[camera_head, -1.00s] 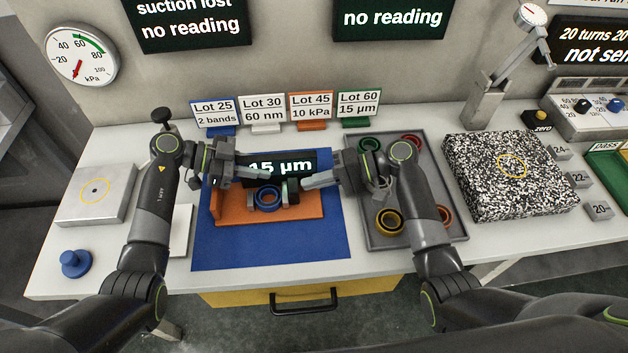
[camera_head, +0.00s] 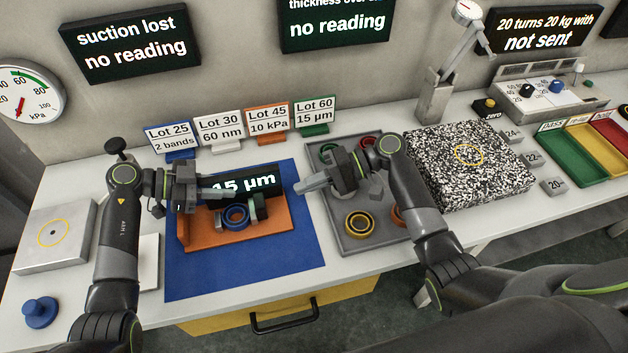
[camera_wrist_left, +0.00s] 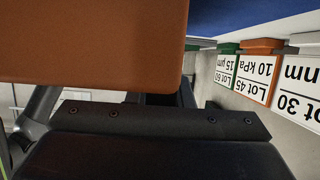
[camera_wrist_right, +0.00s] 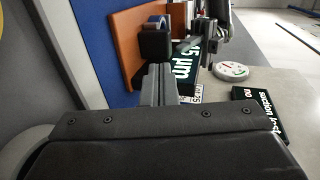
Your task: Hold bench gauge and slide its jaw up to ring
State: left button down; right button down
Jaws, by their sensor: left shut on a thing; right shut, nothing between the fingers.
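The bench gauge has an orange base (camera_head: 212,238) and a dark display reading "15 µm", partly covered by my left gripper. It stands on a blue mat (camera_head: 240,272). A blue ring (camera_head: 236,217) sits on the gauge, with the dark jaw (camera_head: 258,207) close at its right; I cannot tell whether they touch. My left gripper (camera_head: 208,193) is shut on the gauge at its left; the orange body (camera_wrist_left: 90,40) fills much of the left wrist view. My right gripper (camera_head: 312,186) is shut and empty, right of the gauge and apart from it; its fingers (camera_wrist_right: 158,85) show in the right wrist view.
A grey tray (camera_head: 375,243) with coloured rings lies right of the mat, under my right arm. A speckled block (camera_head: 470,165) stands further right. Lot cards (camera_head: 220,126) line the back. A pale block (camera_head: 55,238) and blue knob (camera_head: 40,312) are at left.

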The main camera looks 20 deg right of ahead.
jog(key=x, duration=0.6)
jog(key=shift+a+f, duration=0.1)
jog(key=shift+a, duration=0.2)
jog(key=shift+a, duration=0.6)
pick_arm(q)
jog(key=shift+d, duration=0.1)
pick_arm(e)
jog(key=shift+d, duration=0.1)
jog(key=v, duration=1)
jog(key=shift+d, duration=0.2)
pick_arm(q)
jog(key=c, duration=1.2)
grip_release()
pick_arm(e)
jog(key=shift+a, duration=0.1)
